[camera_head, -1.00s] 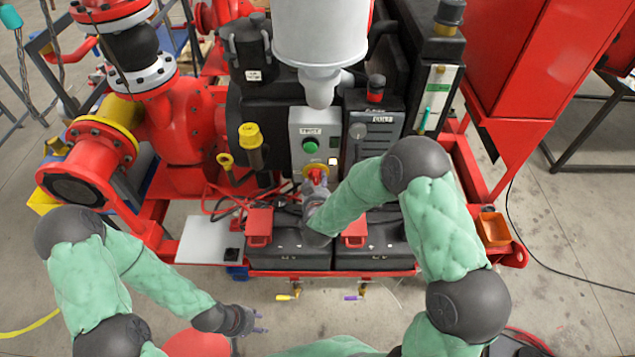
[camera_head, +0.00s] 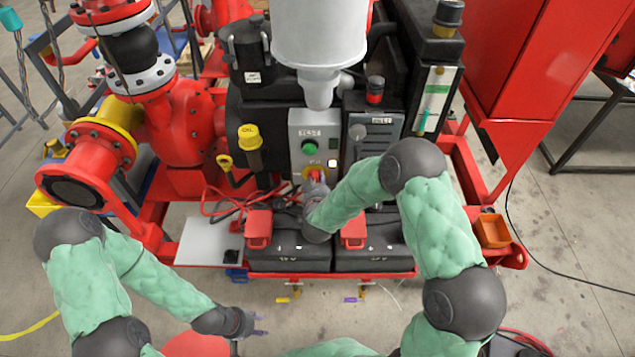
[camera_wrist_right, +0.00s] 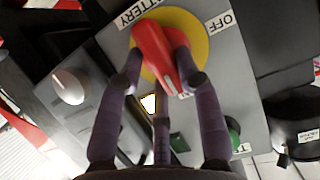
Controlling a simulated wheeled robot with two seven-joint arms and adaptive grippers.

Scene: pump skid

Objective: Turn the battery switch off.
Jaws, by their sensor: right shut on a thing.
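The battery switch is a red handle (camera_wrist_right: 157,55) on a round yellow plate (camera_wrist_right: 204,42), with "BATTERY" and "OFF" lettering around it. In the head view the red handle (camera_head: 316,175) shows low on the grey control box (camera_head: 296,158). My right gripper (camera_wrist_right: 160,68) is shut on the red handle, with fingers on both sides of it. In the head view this right gripper (camera_head: 316,186) partly covers the switch. The handle lies at a slant in the wrist view. My left gripper (camera_head: 262,322) is at the lower left, away from the skid; its finger opening is too small to judge.
A green button (camera_head: 309,149) sits above the switch. Black batteries with red terminal covers (camera_head: 258,223) lie below it, and red cables (camera_head: 222,205) run at the left. A white filter canister (camera_head: 320,35) hangs above. An orange tray (camera_head: 493,231) is at the right.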

